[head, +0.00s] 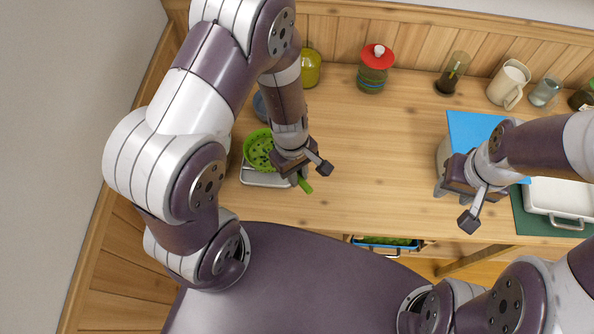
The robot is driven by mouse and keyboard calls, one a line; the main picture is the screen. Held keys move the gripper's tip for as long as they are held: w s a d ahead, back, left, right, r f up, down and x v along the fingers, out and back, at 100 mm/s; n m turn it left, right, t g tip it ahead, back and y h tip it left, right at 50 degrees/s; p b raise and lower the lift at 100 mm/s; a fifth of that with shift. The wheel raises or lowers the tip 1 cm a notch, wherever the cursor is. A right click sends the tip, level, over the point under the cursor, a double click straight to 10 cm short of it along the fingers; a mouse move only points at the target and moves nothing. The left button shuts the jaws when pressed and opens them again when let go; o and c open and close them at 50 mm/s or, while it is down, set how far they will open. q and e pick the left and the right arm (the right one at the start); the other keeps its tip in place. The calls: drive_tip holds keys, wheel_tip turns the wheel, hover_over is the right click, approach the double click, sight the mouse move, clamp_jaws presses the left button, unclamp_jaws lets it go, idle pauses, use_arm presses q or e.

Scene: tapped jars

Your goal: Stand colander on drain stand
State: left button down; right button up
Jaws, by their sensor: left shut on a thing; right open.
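The green colander (257,146) is at the left of the wooden counter, its bowl with dark holes facing up. My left gripper (306,179) is shut on its green handle, whose end (304,184) sticks out below the fingers. A silver metal tray-like piece (262,180) shows under and in front of the colander; it may be the drain stand. The colander covers much of it, and I cannot tell whether the two touch. My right gripper (456,206) is open and empty over the right part of the counter, apart from the colander.
A yellow-green jar (311,70), a red-lidded jar (372,76), a brown glass (449,80) and a cream jug (504,86) line the back. A blue board (472,127) and a white tray (563,204) on a green mat are right. The counter's middle is clear.

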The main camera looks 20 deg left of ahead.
use_arm(q)
drive_tip(key=shift+f, duration=0.15)
drive_tip(key=c, duration=1)
unclamp_jaws()
drive_tip(key=shift+w+a+r+p, duration=0.1)
drive_tip(key=shift+a+r+p, duration=0.05)
drive_tip(key=shift+r+p, duration=1.2)
drive_tip(key=shift+w+a+r+p, duration=0.1)
drive_tip(key=shift+a+r+p, duration=0.05)
drive_tip(key=shift+r+p, duration=1.15)
drive_tip(key=shift+w+a+r+p, duration=0.1)
drive_tip(key=shift+a+r+p, duration=0.05)
drive_tip(key=shift+r+p, duration=1.2)
drive_tip(key=r, duration=0.4)
drive_tip(key=a+r, duration=0.1)
drive_tip(key=r, duration=0.3)
drive_tip(key=w+r, duration=0.1)
drive_tip(key=r, duration=0.3)
drive_tip(key=shift+a+r, duration=0.25)
